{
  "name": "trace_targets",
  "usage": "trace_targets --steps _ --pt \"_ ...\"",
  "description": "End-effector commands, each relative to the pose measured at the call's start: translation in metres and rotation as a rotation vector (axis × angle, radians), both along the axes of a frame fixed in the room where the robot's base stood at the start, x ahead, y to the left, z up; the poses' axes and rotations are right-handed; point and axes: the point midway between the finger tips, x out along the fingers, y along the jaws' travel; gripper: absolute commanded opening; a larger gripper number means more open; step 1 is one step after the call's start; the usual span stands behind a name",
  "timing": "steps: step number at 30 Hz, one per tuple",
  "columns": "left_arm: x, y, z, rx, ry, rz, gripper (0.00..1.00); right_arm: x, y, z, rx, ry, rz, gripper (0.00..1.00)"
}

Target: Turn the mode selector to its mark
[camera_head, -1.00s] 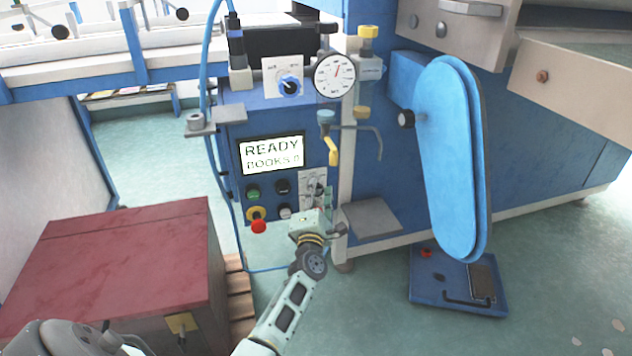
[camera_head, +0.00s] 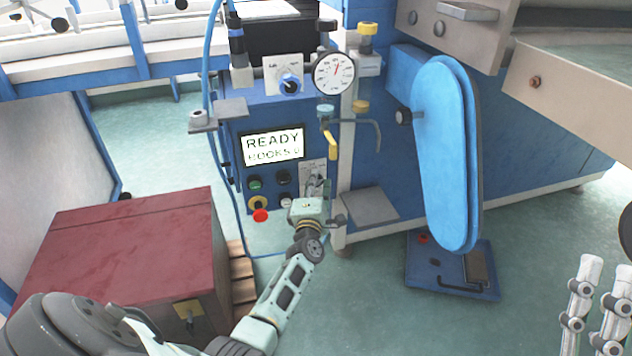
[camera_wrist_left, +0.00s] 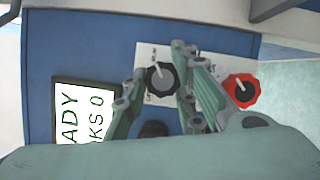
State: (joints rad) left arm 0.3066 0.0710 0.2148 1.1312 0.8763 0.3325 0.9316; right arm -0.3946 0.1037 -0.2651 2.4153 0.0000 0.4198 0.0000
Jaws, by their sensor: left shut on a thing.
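The mode selector appears to be the dark round knob with a light pointer on a white marked plate (camera_head: 313,172), on the blue machine's front panel. In the left wrist view the knob (camera_wrist_left: 161,79) sits between the fingers of my left gripper (camera_wrist_left: 168,62), which is shut on it. In the head view my left gripper (camera_head: 315,190) reaches the panel from below and hides part of the knob. The small plate marks are too blurred to tell where the pointer stands. My right gripper (camera_head: 604,268) is at the bottom right, empty, fingers apart.
A display (camera_head: 273,146) reading READY is left of the selector. Several push buttons and a red one (camera_head: 260,215) are below it. A red knob (camera_wrist_left: 241,91) is close to my left fingers. A grey shelf (camera_head: 369,207) juts out at right.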

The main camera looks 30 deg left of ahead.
Motion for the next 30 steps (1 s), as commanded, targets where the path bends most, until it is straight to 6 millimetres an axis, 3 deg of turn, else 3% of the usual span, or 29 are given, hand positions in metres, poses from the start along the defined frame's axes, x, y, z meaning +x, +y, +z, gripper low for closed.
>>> trace_targets --steps 1,12,13,17,30 --pt "0.0001 0.0076 0.011 0.014 -0.016 0.014 0.0 0.001 0.0001 -0.0001 -0.003 0.007 -0.001 0.41" --pt "0.0005 0.0075 0.0117 0.015 -0.016 0.014 0.0 0.002 0.0003 -0.0011 -0.004 0.012 -0.001 0.41" --pt "0.0005 0.0075 0.0117 0.014 -0.017 0.014 0.27 0.002 0.0003 -0.0011 -0.004 0.011 -0.001 0.41" --pt "0.0005 0.0071 0.011 0.012 -0.016 0.013 0.38 0.0019 0.0003 -0.001 -0.004 0.011 -0.001 0.41" --pt "-0.0012 0.003 0.0041 0.006 -0.007 0.007 0.38 0.0014 0.0004 -0.001 -0.003 0.009 0.0 0.41"
